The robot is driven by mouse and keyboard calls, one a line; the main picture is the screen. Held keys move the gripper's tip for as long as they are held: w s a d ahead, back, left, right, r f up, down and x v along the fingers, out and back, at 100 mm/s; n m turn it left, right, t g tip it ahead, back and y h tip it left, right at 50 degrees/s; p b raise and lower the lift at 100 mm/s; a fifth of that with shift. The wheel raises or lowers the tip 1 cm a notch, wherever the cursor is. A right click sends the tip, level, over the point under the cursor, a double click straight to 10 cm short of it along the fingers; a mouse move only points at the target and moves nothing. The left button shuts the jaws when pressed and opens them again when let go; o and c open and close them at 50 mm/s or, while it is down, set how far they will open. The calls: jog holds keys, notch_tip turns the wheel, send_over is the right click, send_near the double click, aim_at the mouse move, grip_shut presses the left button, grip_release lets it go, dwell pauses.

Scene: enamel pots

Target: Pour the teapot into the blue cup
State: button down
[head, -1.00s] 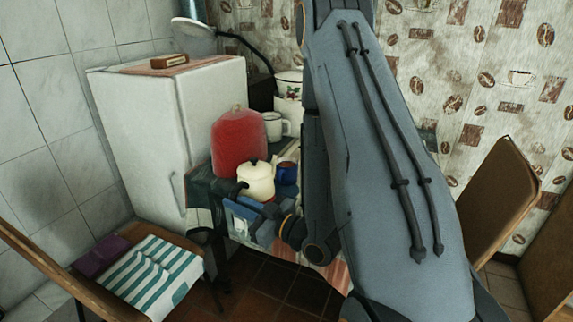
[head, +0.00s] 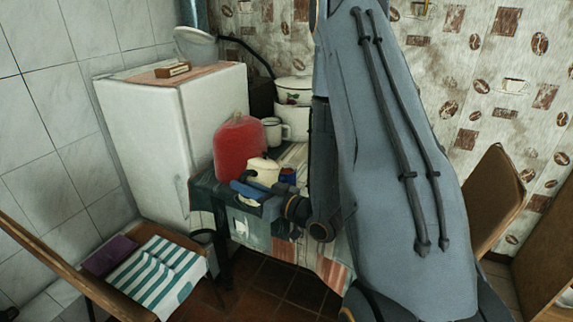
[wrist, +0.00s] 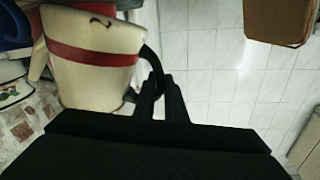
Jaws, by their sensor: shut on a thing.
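The cream teapot (head: 263,169) is in my gripper at the table's near side, partly hidden by the gripper in the head view. In the wrist view the teapot (wrist: 98,75) shows a red band and a black handle, and the fingers of my gripper (wrist: 163,98) are shut on that handle.
A red rounded container (head: 240,150) stands close behind and left of the teapot. A white mug (head: 273,130) and a large white pot (head: 293,120) stand farther back. A white fridge (head: 165,130) is left of the table. A chair with a striped cloth (head: 155,275) is front left.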

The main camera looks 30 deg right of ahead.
aim_at(247, 173)
jog(key=shift+w+d+r, duration=0.1)
jog(key=shift+w+r, duration=0.05)
jog(key=shift+r, duration=0.1)
jog(key=shift+w+d+r+m+p, duration=0.2)
jog(key=shift+d+r+m+p, duration=0.2)
jog(key=shift+r+p, duration=0.25)
jog(key=shift+w+d+r+m+p, duration=0.15)
jog(key=shift+d+r+m+p, duration=0.25)
jog(key=shift+r, duration=0.3)
dwell(0.6)
jog(key=shift+w+d+r+m+p, duration=0.3)
jog(key=shift+r+p, duration=0.1)
jog(key=shift+r, duration=0.1)
dwell(0.7)
